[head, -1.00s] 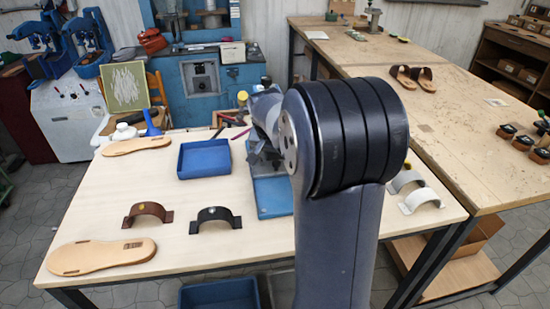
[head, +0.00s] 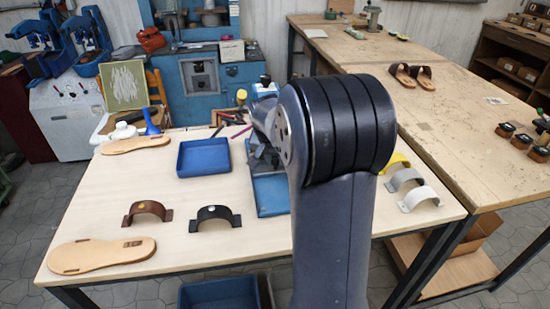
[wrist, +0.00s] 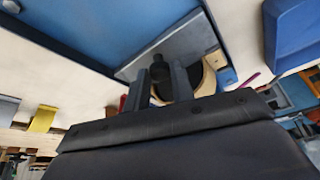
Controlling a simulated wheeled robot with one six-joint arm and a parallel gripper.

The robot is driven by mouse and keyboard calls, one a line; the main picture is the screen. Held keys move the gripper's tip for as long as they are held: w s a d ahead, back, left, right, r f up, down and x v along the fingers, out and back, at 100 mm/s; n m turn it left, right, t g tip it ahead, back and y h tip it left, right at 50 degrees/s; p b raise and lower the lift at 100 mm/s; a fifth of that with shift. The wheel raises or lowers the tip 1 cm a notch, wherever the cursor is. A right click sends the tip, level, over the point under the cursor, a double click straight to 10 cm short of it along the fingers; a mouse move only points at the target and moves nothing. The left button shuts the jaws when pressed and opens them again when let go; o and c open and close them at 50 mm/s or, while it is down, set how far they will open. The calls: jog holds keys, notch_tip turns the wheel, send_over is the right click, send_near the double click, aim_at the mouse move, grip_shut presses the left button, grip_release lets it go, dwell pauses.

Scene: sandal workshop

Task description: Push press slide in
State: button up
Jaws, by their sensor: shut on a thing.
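The press (head: 271,197) has a blue base and stands on the pale table, partly hidden behind my arm. In the wrist view its blue surface (wrist: 110,30) fills the upper left. A grey slide plate (wrist: 185,35) runs beside the blue surface, with a dark knob (wrist: 159,70) on it. My gripper (wrist: 161,84) is shut on the dark knob, one finger on each side. In the head view my gripper (head: 262,158) is small and dark above the press base. How far in the slide sits is hidden by my arm.
A blue tray (head: 181,172) lies left of the press. Brown (head: 134,217) and black (head: 197,223) curved straps stand in front. Tan soles (head: 70,258) lie at the left. Yellow (head: 396,160), grey (head: 405,178) and white (head: 425,196) straps stand at the right. The front middle is clear.

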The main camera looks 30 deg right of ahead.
grip_shut()
jog(key=shift+w+d, duration=0.15)
jog(key=shift+w, duration=0.35)
jog(key=o, duration=0.9)
grip_release()
jog(key=shift+o, duration=0.2)
jog(key=v, duration=0.7)
jog(key=shift+r, duration=0.25)
